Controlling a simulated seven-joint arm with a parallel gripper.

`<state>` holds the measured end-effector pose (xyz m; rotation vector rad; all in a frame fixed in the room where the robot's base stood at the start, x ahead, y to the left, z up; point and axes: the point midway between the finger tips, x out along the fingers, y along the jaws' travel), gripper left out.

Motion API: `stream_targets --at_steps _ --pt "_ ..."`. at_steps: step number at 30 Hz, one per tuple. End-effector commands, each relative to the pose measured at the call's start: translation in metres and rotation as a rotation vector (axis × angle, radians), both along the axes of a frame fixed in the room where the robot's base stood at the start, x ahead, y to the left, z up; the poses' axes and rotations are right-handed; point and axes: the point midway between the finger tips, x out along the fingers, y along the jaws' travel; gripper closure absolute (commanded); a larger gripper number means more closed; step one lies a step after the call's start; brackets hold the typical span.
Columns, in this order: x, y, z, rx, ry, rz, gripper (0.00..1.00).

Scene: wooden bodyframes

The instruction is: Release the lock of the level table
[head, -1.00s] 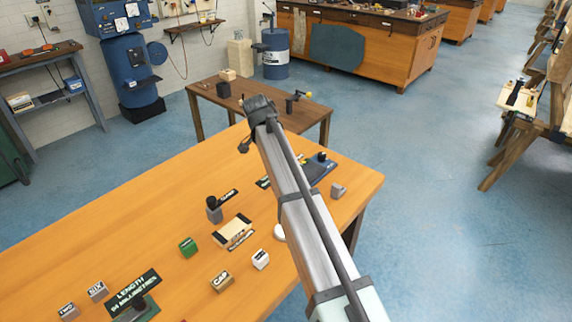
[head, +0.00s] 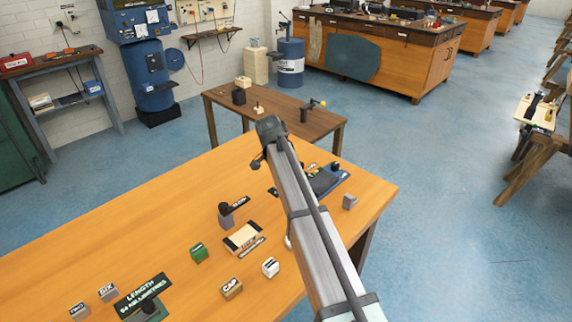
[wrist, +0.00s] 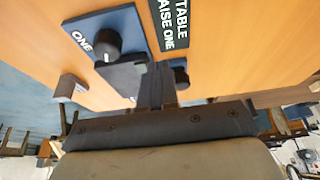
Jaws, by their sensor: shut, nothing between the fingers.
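A blue device (head: 328,180) with a dark knob sits near the right end of the orange bench; I take it for the level table, partly hidden by my arm in the head view. In the wrist view its blue plate (wrist: 127,22) bears a white "ONE" label and a round black knob (wrist: 93,40). A dark flat part lies beside the knob. My gripper (wrist: 157,82) is shut and empty, its dark fingers close to that flat part. I cannot tell whether they touch it. I cannot make out which part is the lock.
A small grey block (head: 350,202) stands right of the device, and shows in the wrist view (wrist: 68,87). Labelled blocks, including a green one (head: 199,252) and a "CAP" one (head: 231,288), stand left of my arm. A brown table (head: 275,113) stands behind. The bench's left middle is clear.

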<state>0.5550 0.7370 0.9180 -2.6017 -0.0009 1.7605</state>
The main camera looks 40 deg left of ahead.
Motion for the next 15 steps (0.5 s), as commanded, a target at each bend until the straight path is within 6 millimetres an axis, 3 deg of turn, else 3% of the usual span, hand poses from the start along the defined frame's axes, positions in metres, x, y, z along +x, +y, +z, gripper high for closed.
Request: stream_targets --at_steps 9,15 --pt "0.021 0.000 -0.053 -0.001 0.001 0.000 1.00" --pt "0.048 0.001 -0.050 0.000 0.000 -0.002 1.00"
